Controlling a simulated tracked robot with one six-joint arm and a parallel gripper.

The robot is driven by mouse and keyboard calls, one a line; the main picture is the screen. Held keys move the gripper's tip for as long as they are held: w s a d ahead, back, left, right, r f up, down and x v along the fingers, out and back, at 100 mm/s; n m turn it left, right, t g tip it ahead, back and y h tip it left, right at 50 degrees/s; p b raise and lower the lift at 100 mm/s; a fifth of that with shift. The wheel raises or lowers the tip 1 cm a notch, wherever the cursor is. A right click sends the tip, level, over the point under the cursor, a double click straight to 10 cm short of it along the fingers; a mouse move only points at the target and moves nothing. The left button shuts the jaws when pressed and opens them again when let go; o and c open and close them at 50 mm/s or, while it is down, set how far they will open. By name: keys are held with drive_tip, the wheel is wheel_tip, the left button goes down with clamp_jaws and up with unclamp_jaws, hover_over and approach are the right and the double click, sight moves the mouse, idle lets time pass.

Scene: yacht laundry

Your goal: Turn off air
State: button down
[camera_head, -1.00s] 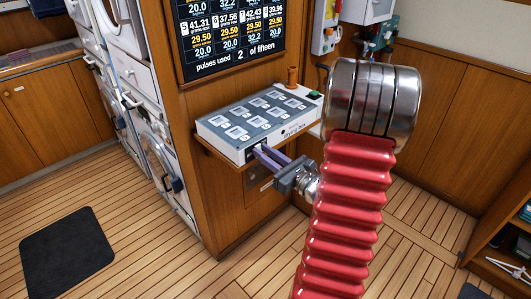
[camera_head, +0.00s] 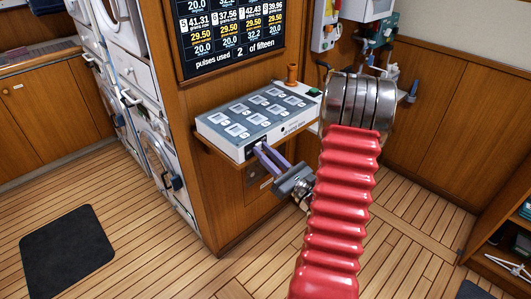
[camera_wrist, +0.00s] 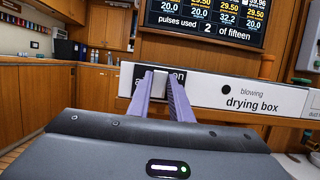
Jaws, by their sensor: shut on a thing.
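The white drying box (camera_head: 258,117) sits on a wooden shelf below the wall display, with several small panels on its top. In the wrist view its front face (camera_wrist: 265,98) reads "blowing" and "drying box". A black label (camera_wrist: 182,77) on that face is partly covered; "on" shows at its right end. A pale grey switch piece (camera_wrist: 160,87) stands in front of the label, between my purple fingers. My gripper (camera_wrist: 163,84) is shut on this piece, and it also shows in the head view (camera_head: 258,147) at the box's front. The fingers hide part of the label.
The wall display (camera_head: 235,35) above the box reads "pulses used 2 of fifteen". White machines (camera_head: 150,110) line the left, and a dark mat (camera_head: 66,252) lies on the floor.

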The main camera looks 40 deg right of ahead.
drive_tip(key=c, duration=1.6)
unclamp_jaws()
drive_tip(key=v, duration=1.3)
drive_tip(key=shift+s+f, duration=0.15)
drive_tip(key=shift+s, duration=0.25)
